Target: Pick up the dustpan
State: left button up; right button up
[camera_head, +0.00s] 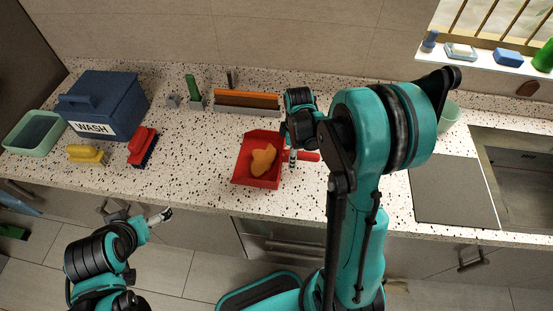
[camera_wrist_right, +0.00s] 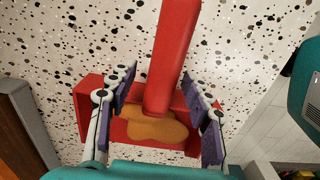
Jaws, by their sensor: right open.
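The red dustpan (camera_head: 241,174) lies on the speckled counter, with an orange-yellow lump (camera_head: 263,159) in its pan. Its handle (camera_head: 310,156) points right in the head view. In the wrist view the handle (camera_wrist_right: 175,45) runs from the top edge down to the pan. My right gripper (camera_head: 292,158) is over the dustpan near the handle's base. In the wrist view its fingers (camera_wrist_right: 158,75) are spread, one on each side of the handle, with gaps showing. My left gripper (camera_head: 162,216) is low in front of the counter, away from the dustpan; its finger gap is unclear.
A blue WASH bin (camera_head: 105,103), a green tub (camera_head: 33,133), a yellow brush (camera_head: 87,154) and a red brush (camera_head: 143,146) stand at the left. A grey rack (camera_head: 247,108) is behind the dustpan. The sink (camera_head: 520,165) is at the right.

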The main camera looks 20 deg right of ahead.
grip_shut()
jog(key=shift+r, duration=0.1)
